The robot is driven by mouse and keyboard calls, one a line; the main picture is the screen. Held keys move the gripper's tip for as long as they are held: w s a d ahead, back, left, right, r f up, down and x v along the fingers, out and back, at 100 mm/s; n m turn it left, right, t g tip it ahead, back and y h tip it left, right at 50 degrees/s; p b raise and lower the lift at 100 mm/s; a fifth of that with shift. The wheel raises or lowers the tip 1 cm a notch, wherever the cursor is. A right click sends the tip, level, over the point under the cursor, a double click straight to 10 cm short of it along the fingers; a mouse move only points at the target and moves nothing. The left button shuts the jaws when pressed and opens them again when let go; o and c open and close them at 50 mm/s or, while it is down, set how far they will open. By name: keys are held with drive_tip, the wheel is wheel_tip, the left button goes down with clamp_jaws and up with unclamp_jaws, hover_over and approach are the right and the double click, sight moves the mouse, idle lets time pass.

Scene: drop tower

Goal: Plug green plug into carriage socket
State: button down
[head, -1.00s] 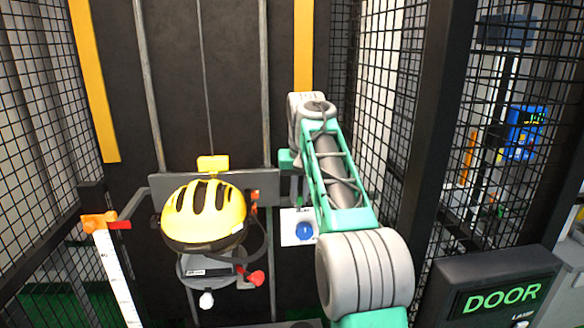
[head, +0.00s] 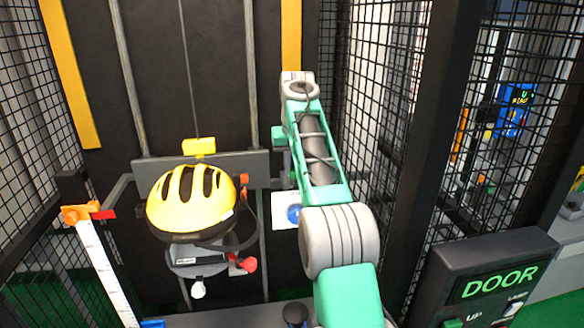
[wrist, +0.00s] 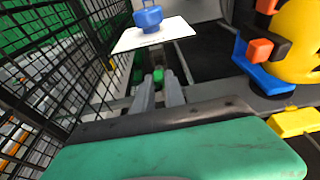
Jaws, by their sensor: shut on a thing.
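In the wrist view, my gripper (wrist: 158,88) has its two grey fingers closed around a small green piece, which looks like the green plug (wrist: 158,75). Only its end shows between the fingertips. In the head view my arm hides the fingers and plug. The carriage is a grey crossbar (head: 145,170) carrying a yellow helmet (head: 190,200), left of my arm. An orange and black fitting (head: 242,180) is beside the helmet and also shows in the wrist view (wrist: 260,50). I cannot tell which part is the socket.
A white plate with a blue knob (head: 293,213) is just below the crossbar's right end, close to my arm. Mesh walls (head: 345,100) enclose both sides. A DOOR control box (head: 490,290) stands at right, and a white scale post (head: 105,270) at left.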

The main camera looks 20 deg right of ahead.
sight(293, 178)
drive_tip(key=shift+f, duration=0.1)
drive_tip(key=shift+s+f+b, duration=0.15)
drive_tip(key=shift+f+b, duration=0.1)
drive_tip(key=shift+b, duration=0.15)
drive_tip(key=shift+f, duration=0.2)
drive_tip(key=shift+f+b, duration=0.6)
drive_tip(key=shift+f, duration=0.55)
drive_tip(key=shift+f, duration=0.25)
drive_tip(key=c, duration=1.3)
unclamp_jaws()
drive_tip(key=p+v, duration=0.2)
drive_tip(key=v, duration=0.5)
drive_tip(key=shift+r, duration=0.4)
